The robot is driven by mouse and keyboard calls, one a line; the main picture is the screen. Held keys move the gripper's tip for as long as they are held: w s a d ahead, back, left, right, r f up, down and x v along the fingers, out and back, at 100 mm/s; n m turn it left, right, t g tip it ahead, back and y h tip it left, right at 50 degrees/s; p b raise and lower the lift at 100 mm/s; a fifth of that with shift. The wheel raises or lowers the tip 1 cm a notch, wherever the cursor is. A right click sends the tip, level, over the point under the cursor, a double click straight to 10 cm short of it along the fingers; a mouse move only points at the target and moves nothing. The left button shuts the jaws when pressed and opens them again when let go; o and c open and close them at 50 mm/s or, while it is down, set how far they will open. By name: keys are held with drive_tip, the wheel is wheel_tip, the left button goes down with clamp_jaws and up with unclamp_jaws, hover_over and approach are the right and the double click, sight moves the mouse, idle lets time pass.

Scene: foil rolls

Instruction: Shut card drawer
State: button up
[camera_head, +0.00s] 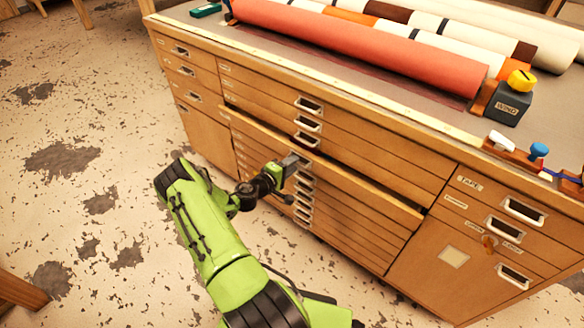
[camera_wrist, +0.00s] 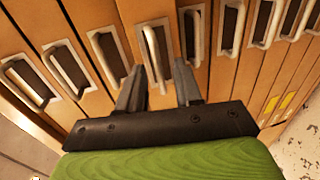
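A wooden cabinet (camera_head: 350,215) holds a middle bank of wide drawers with metal pull handles. One wide drawer (camera_head: 365,187) in this bank stands slightly out, with a dark gap along its top edge; the others look flush. No readable label tells me which is the card drawer. My gripper (camera_head: 291,162) is at the front of the protruding drawer, near its handle, and partly hides it. In the wrist view, my gripper (camera_wrist: 158,78) has its two fingers apart, with a metal handle (camera_wrist: 157,52) between or just beyond the tips. Contact cannot be told.
Long rolls, one red (camera_head: 360,45), lie on the cabinet top. A dark weight block (camera_head: 508,103) with a yellow knob and small stamps (camera_head: 538,153) stand at its right. Smaller drawers (camera_head: 520,212) flank the bank. The stained floor (camera_head: 90,130) at left is clear.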

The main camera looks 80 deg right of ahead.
drive_tip(key=shift+s+d, duration=0.15)
drive_tip(key=shift+d, duration=0.25)
clamp_jaws()
idle(1.2)
